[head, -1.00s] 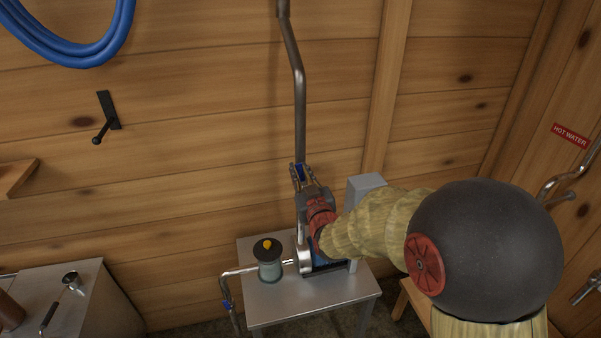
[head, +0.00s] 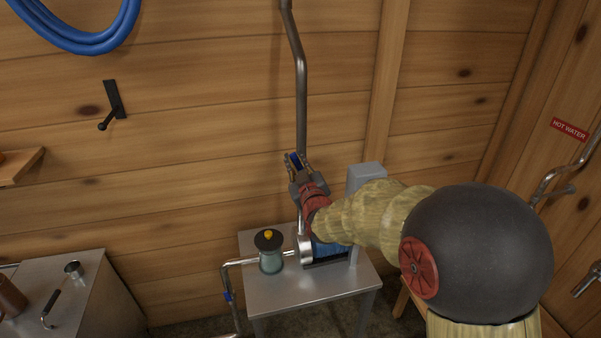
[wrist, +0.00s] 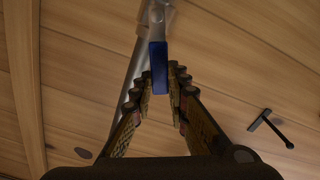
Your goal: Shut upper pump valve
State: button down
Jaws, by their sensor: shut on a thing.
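The upper pump valve has a blue lever handle (head: 294,160) on the vertical steel pipe (head: 301,100) above the pump. In the head view the handle leans a little to the left. In the wrist view the blue handle (wrist: 158,68) stands between my fingertips, with the pipe behind it. My gripper (head: 299,165) is shut on the handle; its fingers (wrist: 160,76) also show in the wrist view. The blue pump (head: 328,254) sits below on a metal table, partly hidden by my arm. The valve body is mostly hidden by my gripper.
A filter canister with a yellow knob (head: 269,252) stands on the metal table (head: 290,292). A lower pipe with another blue handle (head: 228,296) runs left. A grey box (head: 366,178) stands behind my arm. The wooden wall is close behind the pipe.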

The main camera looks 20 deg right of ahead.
jog(key=a+f+n+b, duration=0.4)
jog(key=f+n+b, duration=0.3)
jog(key=n, duration=0.6)
jog(key=shift+a+b, duration=0.25)
jog(key=shift+b, duration=0.7)
jog(key=c, duration=1.8)
grip_release()
jog(key=shift+c, duration=0.2)
jog(key=shift+o, duration=0.6)
jog(key=s, duration=1.2)
